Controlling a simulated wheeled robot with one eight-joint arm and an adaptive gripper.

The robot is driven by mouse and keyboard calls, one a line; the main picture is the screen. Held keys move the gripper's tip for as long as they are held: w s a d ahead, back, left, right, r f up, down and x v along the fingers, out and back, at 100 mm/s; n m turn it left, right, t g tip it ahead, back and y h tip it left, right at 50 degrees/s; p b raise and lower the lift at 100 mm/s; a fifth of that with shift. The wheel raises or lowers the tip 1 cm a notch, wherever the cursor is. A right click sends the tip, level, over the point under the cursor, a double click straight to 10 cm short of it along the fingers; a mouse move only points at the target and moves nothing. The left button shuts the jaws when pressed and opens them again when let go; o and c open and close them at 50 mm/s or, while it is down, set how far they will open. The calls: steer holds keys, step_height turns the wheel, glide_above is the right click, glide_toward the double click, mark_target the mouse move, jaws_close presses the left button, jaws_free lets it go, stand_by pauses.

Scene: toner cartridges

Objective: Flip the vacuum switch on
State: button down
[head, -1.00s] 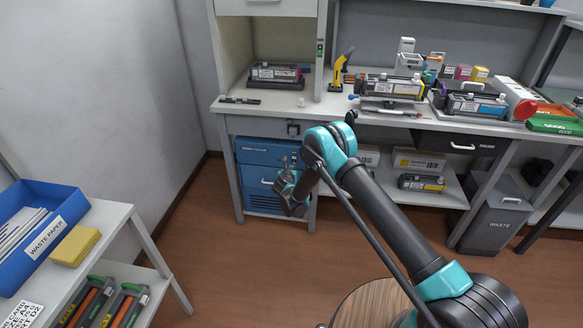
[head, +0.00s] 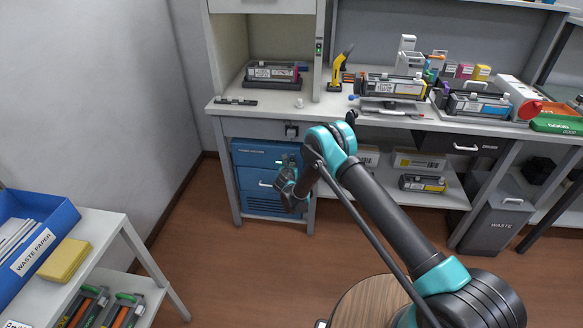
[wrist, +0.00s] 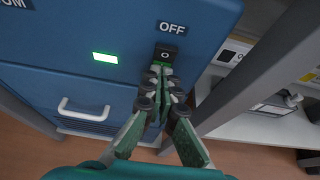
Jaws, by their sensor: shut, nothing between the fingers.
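The blue vacuum unit (head: 252,177) stands under the workbench, its front facing me. In the wrist view its black switch (wrist: 166,53) sits below an OFF label (wrist: 171,27) and bears an O mark. A rectangular green light (wrist: 105,57) glows to the left of the switch. My gripper (wrist: 160,78) is shut and empty, its fingertips at the lower edge of the switch. The fingertips cover what lies just below the switch, and I cannot tell whether they touch it. In the head view my gripper (head: 289,172) is in front of the unit's right side.
A white handle (wrist: 83,110) is on the unit's front. A grey table leg (wrist: 268,62) stands close to the right of my gripper. The workbench top (head: 235,108) is above. A side table (head: 105,222) with a blue waste paper tray (head: 62,215) is at the left.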

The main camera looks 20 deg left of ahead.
steer(key=shift+r, duration=0.15)
steer(key=shift+r, duration=0.7)
